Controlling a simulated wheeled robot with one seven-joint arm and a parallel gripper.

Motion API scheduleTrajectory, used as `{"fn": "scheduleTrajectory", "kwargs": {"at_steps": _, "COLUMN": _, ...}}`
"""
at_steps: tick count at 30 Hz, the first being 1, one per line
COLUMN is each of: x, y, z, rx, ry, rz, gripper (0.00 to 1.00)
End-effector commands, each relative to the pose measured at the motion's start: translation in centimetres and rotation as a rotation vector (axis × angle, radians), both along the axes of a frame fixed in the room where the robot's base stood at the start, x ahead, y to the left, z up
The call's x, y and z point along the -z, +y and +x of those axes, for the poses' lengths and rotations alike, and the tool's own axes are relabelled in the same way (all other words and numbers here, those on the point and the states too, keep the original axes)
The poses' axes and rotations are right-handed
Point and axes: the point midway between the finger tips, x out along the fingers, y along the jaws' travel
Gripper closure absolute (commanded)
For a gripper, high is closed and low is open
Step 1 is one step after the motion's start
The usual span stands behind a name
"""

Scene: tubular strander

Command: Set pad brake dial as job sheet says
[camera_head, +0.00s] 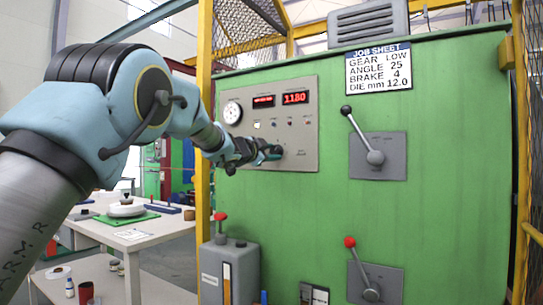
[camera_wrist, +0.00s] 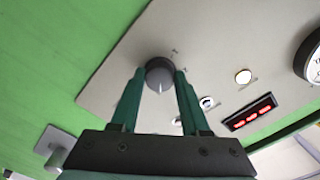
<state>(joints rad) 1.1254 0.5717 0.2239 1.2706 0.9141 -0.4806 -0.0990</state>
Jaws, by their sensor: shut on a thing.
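The job sheet (camera_head: 378,67) on the green cabinet reads gear LOW, angle 25, brake 4, die mm 12.0. A grey round dial knob with a pale pointer line (camera_wrist: 160,76) sits on the panel in the wrist view. The line points towards my gripper's palm. My gripper (camera_wrist: 159,78) has a green finger on each side of the knob and is shut on it. In the head view my gripper (camera_head: 272,153) reaches the lower part of the control panel (camera_head: 303,135) and mostly hides the knob. The marks around the dial are too small to read.
The panel has a gauge (camera_head: 232,112), a red display reading 1180 (camera_head: 295,98), another display and small buttons. A black-knobbed lever (camera_head: 362,137) and a red-knobbed lever (camera_head: 361,268) stick out at right. A yellow post (camera_head: 204,200) stands close left of the panel.

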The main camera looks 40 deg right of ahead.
Motion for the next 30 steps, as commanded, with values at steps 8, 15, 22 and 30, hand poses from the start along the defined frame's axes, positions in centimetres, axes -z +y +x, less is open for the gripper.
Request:
{"fn": "scheduleTrajectory", "kwargs": {"at_steps": 8, "x": 0.07, "y": 0.01, "z": 0.03, "rx": 0.000, "ry": -0.119, "rz": 0.031, "gripper": 1.00}}
{"fn": "scheduleTrajectory", "kwargs": {"at_steps": 15, "x": 0.04, "y": 0.01, "z": 0.03, "rx": 0.000, "ry": -0.154, "rz": 0.042, "gripper": 1.00}}
{"fn": "scheduleTrajectory", "kwargs": {"at_steps": 22, "x": 0.04, "y": 0.01, "z": 0.03, "rx": 0.000, "ry": -0.157, "rz": 0.043, "gripper": 1.00}}
{"fn": "scheduleTrajectory", "kwargs": {"at_steps": 30, "x": 0.03, "y": 0.01, "z": 0.02, "rx": 0.000, "ry": -0.156, "rz": 0.043, "gripper": 0.40}}
